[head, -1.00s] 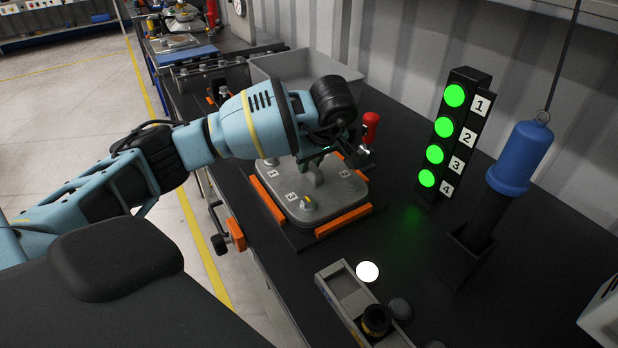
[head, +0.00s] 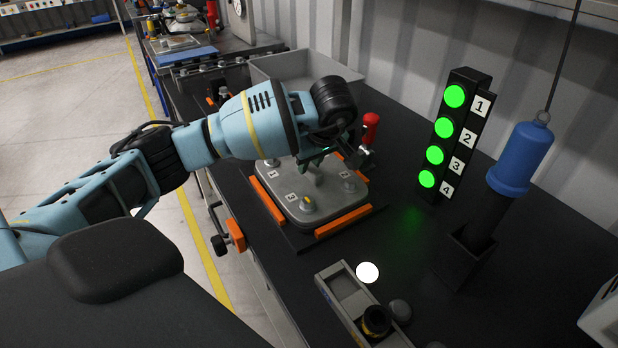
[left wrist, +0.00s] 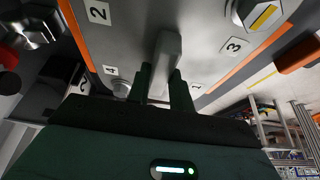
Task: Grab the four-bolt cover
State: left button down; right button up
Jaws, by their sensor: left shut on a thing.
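The four-bolt cover (head: 318,207) is a grey plate with numbered corners, lying flat between orange edge strips on the bench. Its raised middle handle (left wrist: 167,50) stands between the fingers of my left gripper (left wrist: 163,82) in the left wrist view. The left gripper (head: 317,164) is shut on this handle, and its arm reaches over the cover from the left. The corner near label 1 is partly hidden by the gripper. My right gripper is not in view.
A black post with several lit green lamps (head: 435,155) stands right of the cover. A blue-handled tool (head: 520,160) hangs by a cord over a black holder. A red-handled tool (head: 370,128) and grey bin (head: 290,66) are behind. A grey tray (head: 335,292) lies in front.

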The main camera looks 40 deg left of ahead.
aim_at(310, 165)
pick_arm(q)
jog(key=shift+w+r, duration=0.1)
jog(key=shift+r, duration=0.2)
notch_tip(310, 165, up, 4)
jog(key=shift+r, duration=0.1)
jog(key=s+a+r, duration=0.1)
jog(key=s+a, duration=0.3)
jog(key=s, duration=1.1)
jog(key=shift+s+b, duration=0.3)
jog(key=shift+b, duration=0.15)
